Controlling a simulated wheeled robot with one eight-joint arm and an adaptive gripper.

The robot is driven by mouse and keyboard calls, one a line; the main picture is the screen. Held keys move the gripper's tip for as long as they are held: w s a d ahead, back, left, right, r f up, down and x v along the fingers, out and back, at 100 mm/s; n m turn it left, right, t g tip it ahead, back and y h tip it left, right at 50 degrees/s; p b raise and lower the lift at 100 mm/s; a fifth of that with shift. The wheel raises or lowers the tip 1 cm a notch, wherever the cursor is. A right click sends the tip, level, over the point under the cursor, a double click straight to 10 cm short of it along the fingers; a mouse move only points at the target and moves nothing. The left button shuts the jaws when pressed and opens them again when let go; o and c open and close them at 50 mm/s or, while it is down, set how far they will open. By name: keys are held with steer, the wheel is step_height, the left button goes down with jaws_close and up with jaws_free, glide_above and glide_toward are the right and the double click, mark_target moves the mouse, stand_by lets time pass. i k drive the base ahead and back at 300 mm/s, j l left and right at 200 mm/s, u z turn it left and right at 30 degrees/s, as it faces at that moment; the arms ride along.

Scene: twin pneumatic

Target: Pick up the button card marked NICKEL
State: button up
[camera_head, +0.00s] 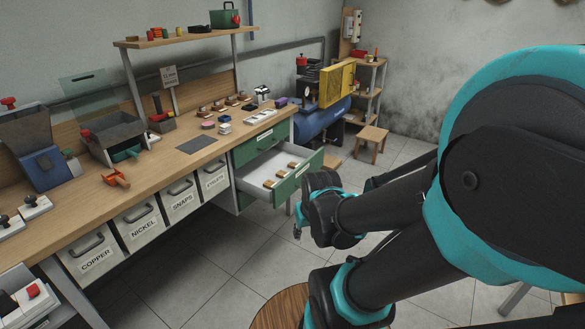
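I cannot make out a button card marked NICKEL; no small card's print is readable at this distance. The word NICKEL shows on the front of a white bin (141,226) under the workbench, between the COPPER and SNAPS bins. A green drawer (297,182) at the bench's right end is pulled open, with several small tan and dark pieces inside that I cannot identify. My gripper (298,227) is small and dark at the end of my arm, in front of the open drawer and apart from the bench top. Its fingers are too small to tell open from shut.
The wooden bench (160,176) carries hoppers, a red scoop (116,177), a dark mat (197,145) and several small items. A blue tank machine (322,115) and a stool (371,138) stand beyond.

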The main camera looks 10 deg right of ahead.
mark_target(292, 165)
steer(key=i+l+z, duration=0.35)
steer(key=i+l, duration=0.8)
